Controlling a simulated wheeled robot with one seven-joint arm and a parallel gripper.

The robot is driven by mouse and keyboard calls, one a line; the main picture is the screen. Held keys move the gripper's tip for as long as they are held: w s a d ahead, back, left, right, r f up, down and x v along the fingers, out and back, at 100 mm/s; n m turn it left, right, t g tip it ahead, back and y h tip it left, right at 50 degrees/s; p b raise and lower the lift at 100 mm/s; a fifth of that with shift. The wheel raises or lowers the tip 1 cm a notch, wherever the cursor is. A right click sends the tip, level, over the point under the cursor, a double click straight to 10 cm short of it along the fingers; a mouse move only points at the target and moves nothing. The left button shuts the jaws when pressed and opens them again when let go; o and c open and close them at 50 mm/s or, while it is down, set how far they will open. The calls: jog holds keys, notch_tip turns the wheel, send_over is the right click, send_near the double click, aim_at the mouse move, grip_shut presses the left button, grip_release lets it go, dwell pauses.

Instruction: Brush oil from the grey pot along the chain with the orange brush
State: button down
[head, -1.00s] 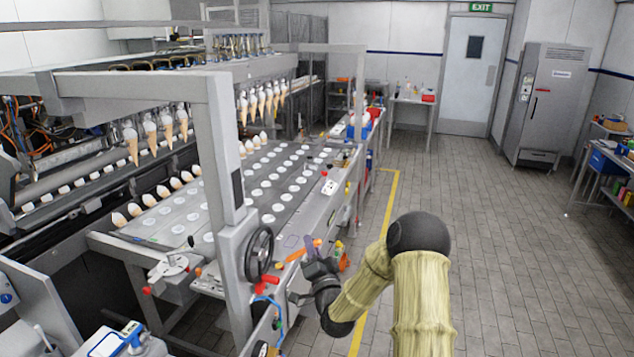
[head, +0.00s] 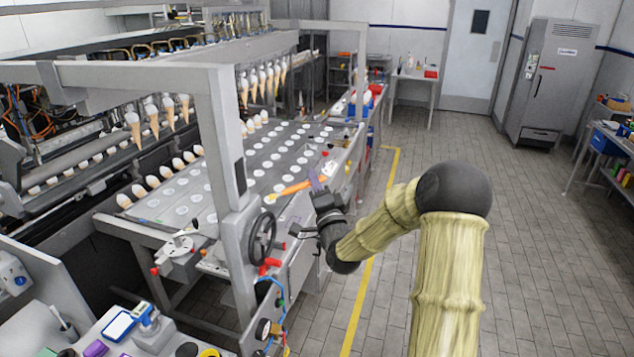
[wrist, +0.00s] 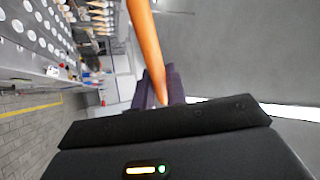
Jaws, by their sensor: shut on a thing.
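The orange brush (head: 295,187) is held in my gripper (head: 318,182), whose purple fingers are shut on it. In the head view it points left, in front of the perforated machine plate. In the wrist view the orange handle (wrist: 147,45) rises from between the purple fingers (wrist: 160,90). The brush's bristles cannot be made out. A small grey vessel with a pale stick in it (head: 66,331) stands at the lower left; I cannot tell if it is the grey pot. I cannot make out the chain.
The cone machine's grey plate (head: 225,208) with rows of white discs lies left of my gripper. A grey upright frame post (head: 222,140) and a black handwheel (head: 262,238) stand close on the left. The tiled floor (head: 540,250) on the right is clear.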

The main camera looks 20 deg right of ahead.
aim_at(297, 185)
jog(key=w+a+p, duration=0.1)
jog(key=a, duration=0.1)
jog(key=w+a, duration=0.2)
jog(key=shift+w+a+p, duration=0.15)
jog(key=shift+p, duration=0.2)
dwell(0.6)
jog(key=shift+w+a, duration=0.15)
jog(key=shift+w, duration=0.05)
jog(key=shift+s+a, duration=0.1)
